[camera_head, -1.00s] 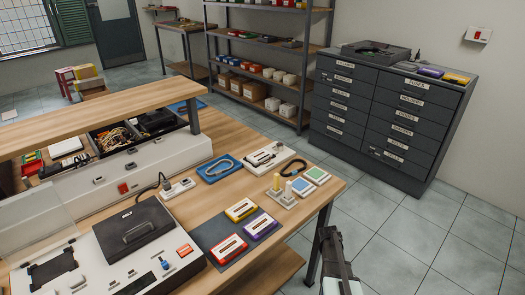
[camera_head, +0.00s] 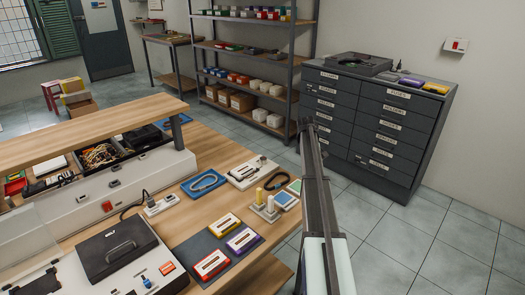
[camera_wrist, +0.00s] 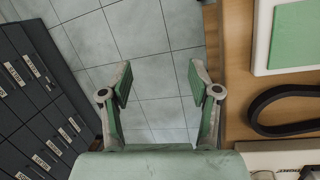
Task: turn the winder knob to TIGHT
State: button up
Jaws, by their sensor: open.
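My gripper (camera_wrist: 159,84) is open and empty in the wrist view, its two fingers apart above the tiled floor beside the workbench edge. In the head view a blue knob (camera_head: 147,282) stands on the white machine panel at the bottom left. A white device (camera_head: 251,172) with small dark and metal parts lies at the bench's far right; I cannot tell whether it is the winder. A white edge of a device (camera_wrist: 285,158) shows at the lower right of the wrist view. No TIGHT marking is readable. My gripper touches none of these.
The wooden bench (camera_head: 205,205) carries cassettes (camera_head: 212,263), a blue tray (camera_head: 203,183), upright yellow and cream pegs (camera_head: 266,203) and a black belt (camera_wrist: 277,108). A drawer cabinet (camera_head: 372,125) and shelving (camera_head: 244,88) stand behind. The floor between is clear.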

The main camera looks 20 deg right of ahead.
jog(key=w+a+r+n+t+y+p, duration=0.1)
jog(key=w+a+r+n+p, duration=0.25)
jog(key=w+a+r, duration=0.75)
jog(key=n+y+p, duration=0.1)
jog(key=n, duration=0.2)
send_near(263, 158)
jog(key=shift+t, duration=0.3)
jog(key=f+p, duration=0.1)
jog(key=f, duration=0.2)
jog(key=f+p, duration=0.2)
jog(key=f, duration=0.1)
jog(key=s+f+p, duration=0.1)
jog(key=f, duration=0.2)
jog(key=shift+d+f+p, duration=0.15)
jog(key=shift+f+p, duration=0.15)
jog(key=shift+p, duration=0.05)
jog(key=shift+c, duration=0.4)
jog(key=c, duration=1.1)
